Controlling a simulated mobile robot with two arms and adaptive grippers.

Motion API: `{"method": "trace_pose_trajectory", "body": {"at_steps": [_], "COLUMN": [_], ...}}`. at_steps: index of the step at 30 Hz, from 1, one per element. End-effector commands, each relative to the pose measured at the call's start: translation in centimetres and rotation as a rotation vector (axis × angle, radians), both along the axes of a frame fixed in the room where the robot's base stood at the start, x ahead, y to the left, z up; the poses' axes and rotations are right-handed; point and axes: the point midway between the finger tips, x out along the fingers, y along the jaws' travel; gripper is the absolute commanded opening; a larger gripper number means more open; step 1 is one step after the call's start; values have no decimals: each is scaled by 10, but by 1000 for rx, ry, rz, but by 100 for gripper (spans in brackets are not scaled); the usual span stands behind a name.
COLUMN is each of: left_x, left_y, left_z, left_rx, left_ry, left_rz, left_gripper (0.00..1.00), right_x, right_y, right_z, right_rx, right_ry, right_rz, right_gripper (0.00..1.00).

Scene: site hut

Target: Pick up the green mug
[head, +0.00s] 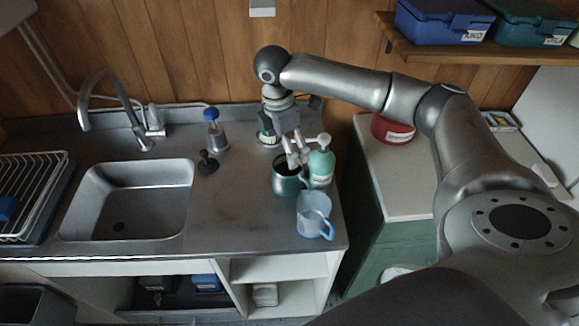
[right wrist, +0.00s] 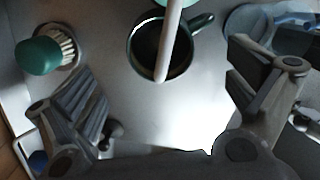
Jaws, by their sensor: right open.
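The dark green mug (head: 286,186) stands upright on the metal counter, right of the sink. In the right wrist view the mug (right wrist: 134,50) shows its open mouth, with its handle pointing to the upper right. A green pump bottle (head: 321,170) stands close beside it, and its pale pump spout (right wrist: 167,55) crosses over the mug's mouth in the wrist view. My right gripper (head: 298,156) is open and empty above the mug and near the bottle's pump. Its spread fingers (right wrist: 165,100) show below the mug in the wrist view. My left gripper is out of view.
A light blue mug (head: 312,215) stands in front of the green mug, near the counter edge. A green-handled brush (right wrist: 40,56) stands behind. A blue-topped item (head: 214,130) and a dark plunger-like item (head: 207,164) stand left, beside the sink (head: 160,226).

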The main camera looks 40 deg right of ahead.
Motion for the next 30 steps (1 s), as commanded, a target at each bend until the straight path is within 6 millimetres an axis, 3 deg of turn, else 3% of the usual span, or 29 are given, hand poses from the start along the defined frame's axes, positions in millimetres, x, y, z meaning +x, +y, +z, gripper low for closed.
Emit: {"method": "trace_pose_trajectory", "body": {"at_steps": [5, 15, 23, 30], "left_x": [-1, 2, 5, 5], "left_y": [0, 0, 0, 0], "left_z": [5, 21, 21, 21], "left_rx": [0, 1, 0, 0], "left_ry": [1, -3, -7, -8], "left_rz": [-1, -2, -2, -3], "left_gripper": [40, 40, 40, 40], "right_x": [-1, -1, -1, -1], "right_y": [-1, -7, -7, -7], "right_z": [-11, -54, -59, -58], "right_rx": [0, 0, 0, 1], "right_ry": [1, -1, -2, -3], "right_rz": [0, 0, 1, 1], "right_gripper": [100, 100, 100, 70]}}
